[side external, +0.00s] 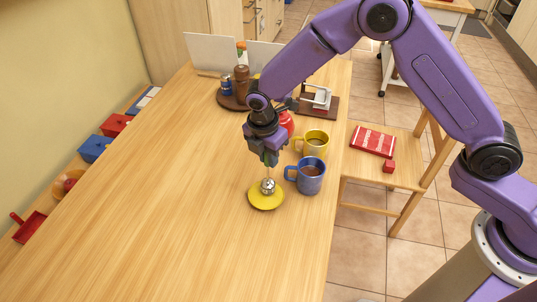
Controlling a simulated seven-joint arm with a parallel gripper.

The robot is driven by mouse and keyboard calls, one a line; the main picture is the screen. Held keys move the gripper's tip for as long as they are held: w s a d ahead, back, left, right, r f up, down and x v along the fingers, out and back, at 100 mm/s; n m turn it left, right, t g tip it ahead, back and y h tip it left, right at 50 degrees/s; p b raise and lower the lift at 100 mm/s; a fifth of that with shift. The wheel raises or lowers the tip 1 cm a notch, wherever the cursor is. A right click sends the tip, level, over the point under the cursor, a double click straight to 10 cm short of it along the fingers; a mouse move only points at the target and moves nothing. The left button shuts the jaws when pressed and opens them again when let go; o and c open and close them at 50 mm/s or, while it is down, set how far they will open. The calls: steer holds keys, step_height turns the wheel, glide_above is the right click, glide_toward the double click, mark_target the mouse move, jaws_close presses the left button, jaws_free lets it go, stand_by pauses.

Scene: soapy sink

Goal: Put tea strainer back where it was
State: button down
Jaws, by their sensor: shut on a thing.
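My gripper (269,161) points straight down over the near right part of the table. It is shut on the upper end of the tea strainer, which hangs below it. The strainer's silver ball (267,186) is directly over the middle of a yellow saucer (256,204). I cannot tell whether the ball touches the saucer or hangs just above it. A blue mug (311,186) with dark liquid stands right of the saucer. A yellow mug (316,151), also with dark liquid, stands behind the blue one.
A red object (287,122) is partly hidden behind my arm. A round dark tray (229,102) with containers and a dark board with a white device (316,98) stand farther back. Red and blue boxes (95,148) line the left side. The table's left half (150,200) is clear.

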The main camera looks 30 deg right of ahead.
steer(key=shift+f, duration=0.1)
steer(key=c, duration=1)
jaws_free()
steer(key=shift+c, duration=0.2)
step_height(320, 180, up, 12)
steer(key=a, duration=0.1)
steer(key=shift+s+a, duration=0.3)
steer(key=shift+s, duration=0.05)
